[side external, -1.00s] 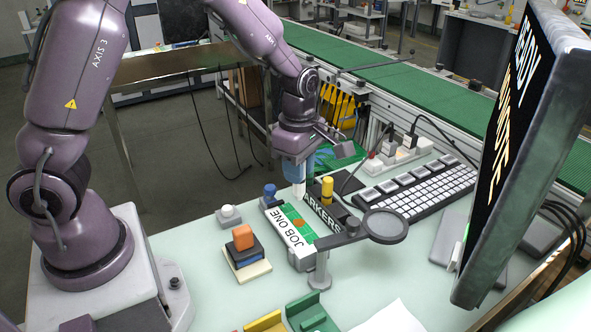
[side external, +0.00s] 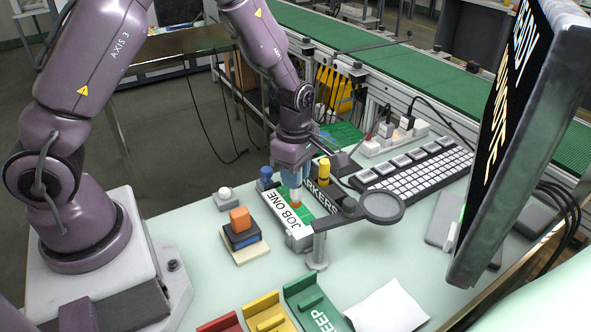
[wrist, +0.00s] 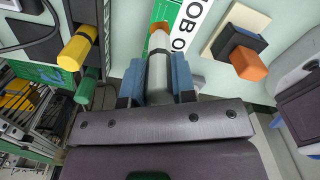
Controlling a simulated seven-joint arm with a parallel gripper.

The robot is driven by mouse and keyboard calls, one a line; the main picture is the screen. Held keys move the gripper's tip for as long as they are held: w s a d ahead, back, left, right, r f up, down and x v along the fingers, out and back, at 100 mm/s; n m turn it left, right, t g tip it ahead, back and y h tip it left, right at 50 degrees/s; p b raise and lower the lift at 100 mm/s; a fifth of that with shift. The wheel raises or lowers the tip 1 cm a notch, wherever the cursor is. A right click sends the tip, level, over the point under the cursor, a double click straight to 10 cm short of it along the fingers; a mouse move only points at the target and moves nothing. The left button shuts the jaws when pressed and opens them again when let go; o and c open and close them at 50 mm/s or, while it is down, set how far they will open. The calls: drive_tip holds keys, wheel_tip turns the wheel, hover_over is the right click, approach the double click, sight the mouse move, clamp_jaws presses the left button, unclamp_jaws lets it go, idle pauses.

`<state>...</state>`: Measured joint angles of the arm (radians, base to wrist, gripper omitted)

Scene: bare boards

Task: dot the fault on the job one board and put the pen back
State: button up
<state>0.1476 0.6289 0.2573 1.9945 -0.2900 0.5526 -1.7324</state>
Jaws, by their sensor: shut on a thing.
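The job one board (side external: 289,221), green with a white "JOB ONE" label, lies on the bench; it also shows in the wrist view (wrist: 192,22). An orange patch (wrist: 160,27) is on its green part. My gripper (side external: 293,183), with blue fingers, is over the board. In the wrist view it (wrist: 157,65) is shut on a pale grey pen (wrist: 158,78). The pen's far end is at the orange patch; I cannot tell whether it touches. The dark "MARKERS" holder (side external: 322,196) stands just right of the board, with a yellow marker (side external: 323,171) upright in it.
A magnifier on a stand (side external: 382,207) reaches close to the board's right side. Coloured trays (side external: 310,300) are in front; a keyboard (side external: 420,170) is right.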

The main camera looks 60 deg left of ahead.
drive_tip(key=shift+f, duration=0.55)
idle(1.8)
drive_tip(key=shift+r, duration=0.1)
drive_tip(key=shift+r, duration=3.45)
drive_tip(key=s+d+r+m, duration=0.2)
drive_tip(key=s+d+m, duration=0.2)
drive_tip(key=m, duration=0.4)
drive_tip(key=shift+m, duration=0.5)
drive_tip(key=shift+w+d+f, duration=0.1)
drive_tip(key=shift+w+f, duration=2)
drive_tip(key=shift+w, duration=0.2)
drive_tip(key=shift+w+d+f, duration=0.1)
drive_tip(key=shift+w+f, duration=1.95)
drive_tip(key=shift+w, duration=0.25)
drive_tip(key=shift+w+f, duration=2.1)
drive_tip(key=shift+w, duration=0.2)
